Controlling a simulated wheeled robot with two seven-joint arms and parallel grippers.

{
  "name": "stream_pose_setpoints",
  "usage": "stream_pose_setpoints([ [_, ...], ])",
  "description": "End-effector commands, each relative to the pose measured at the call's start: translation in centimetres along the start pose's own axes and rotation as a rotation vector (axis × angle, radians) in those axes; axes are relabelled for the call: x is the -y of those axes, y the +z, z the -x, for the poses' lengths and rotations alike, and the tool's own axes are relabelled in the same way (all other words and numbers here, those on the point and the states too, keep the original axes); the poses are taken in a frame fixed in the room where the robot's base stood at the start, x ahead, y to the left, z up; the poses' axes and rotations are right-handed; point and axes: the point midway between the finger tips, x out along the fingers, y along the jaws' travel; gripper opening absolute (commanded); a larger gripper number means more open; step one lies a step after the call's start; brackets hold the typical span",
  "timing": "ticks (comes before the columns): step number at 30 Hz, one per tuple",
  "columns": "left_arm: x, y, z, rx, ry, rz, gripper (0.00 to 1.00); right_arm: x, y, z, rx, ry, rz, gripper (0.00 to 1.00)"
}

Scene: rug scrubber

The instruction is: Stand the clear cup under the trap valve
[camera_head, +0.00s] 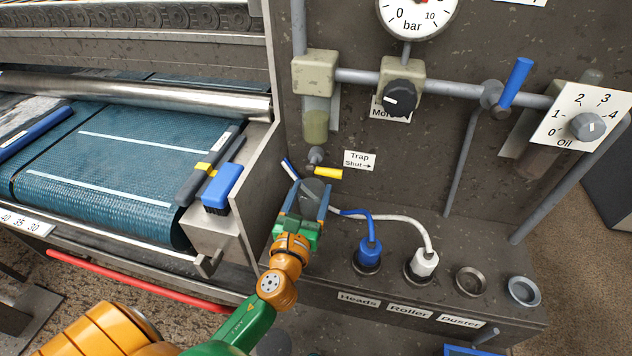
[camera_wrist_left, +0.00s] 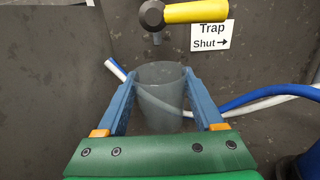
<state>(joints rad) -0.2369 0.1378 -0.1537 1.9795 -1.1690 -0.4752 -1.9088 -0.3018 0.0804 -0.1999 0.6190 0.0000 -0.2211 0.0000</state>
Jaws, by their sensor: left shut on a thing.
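The clear cup (camera_wrist_left: 160,92) is a grey, see-through tumbler, upright in the left wrist view. My left gripper (camera_wrist_left: 160,105) is shut on it, one blue finger on each side. In the head view the gripper (camera_head: 314,201) partly hides the cup (camera_head: 316,187). The trap valve has a dark body (camera_head: 316,157) and a yellow handle (camera_head: 328,173) pointing right; the handle (camera_wrist_left: 196,12) also shows in the wrist view. Its short spout (camera_wrist_left: 157,38) is above the cup's mouth in the picture. I cannot tell whether the cup's base touches the ledge. My right gripper is not in view.
A blue cable (camera_head: 358,214) and a white cable (camera_head: 405,220) pass beside and behind the cup to sockets on the right. A "Trap Shut" label (camera_head: 359,160) is right of the valve. A machine side wall (camera_head: 265,170) and blue brush (camera_head: 222,187) stand left.

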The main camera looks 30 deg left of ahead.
Motion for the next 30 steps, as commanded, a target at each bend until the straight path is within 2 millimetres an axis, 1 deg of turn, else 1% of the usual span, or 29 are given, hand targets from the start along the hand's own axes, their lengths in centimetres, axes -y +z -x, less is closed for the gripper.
stream_pose_setpoints([
  [1,0.0,0.3,-1.3,0.004,0.001,-0.001,0.07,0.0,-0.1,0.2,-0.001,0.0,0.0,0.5],
  [3,0.0,0.1,-2.8,0.003,0.0,-0.001,0.07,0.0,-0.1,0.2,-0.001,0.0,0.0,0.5],
  [7,0.0,-0.1,-4.3,0.001,0.001,0.0,0.07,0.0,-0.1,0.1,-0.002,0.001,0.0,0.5],
  [8,0.0,-0.3,-4.5,0.001,0.001,0.0,0.07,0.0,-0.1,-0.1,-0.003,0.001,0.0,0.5],
  [11,0.0,-2.2,-4.5,-0.002,0.001,0.001,0.07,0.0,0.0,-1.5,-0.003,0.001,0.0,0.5],
  [12,0.0,-3.2,-4.5,-0.003,0.0,0.001,0.07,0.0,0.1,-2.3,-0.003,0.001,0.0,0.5],
  [14,0.0,-4.1,-4.5,-0.002,0.001,0.001,0.07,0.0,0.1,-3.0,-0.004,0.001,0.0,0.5],
  [18,0.1,-3.6,-4.5,-0.001,-0.002,0.0,0.07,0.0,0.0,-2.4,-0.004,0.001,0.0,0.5],
  [23,0.0,-3.9,-4.5,-0.001,-0.001,-0.001,0.07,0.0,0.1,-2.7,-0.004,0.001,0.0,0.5],
  [24,0.0,-3.9,-4.5,-0.001,-0.001,-0.001,0.74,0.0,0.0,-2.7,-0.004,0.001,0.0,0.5],
  [27,0.0,-3.8,-4.5,-0.001,-0.001,-0.001,0.99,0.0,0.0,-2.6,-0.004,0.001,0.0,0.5],
  [30,0.0,-3.8,-4.5,-0.001,-0.001,-0.001,0.99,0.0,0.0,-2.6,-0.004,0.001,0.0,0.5],
])
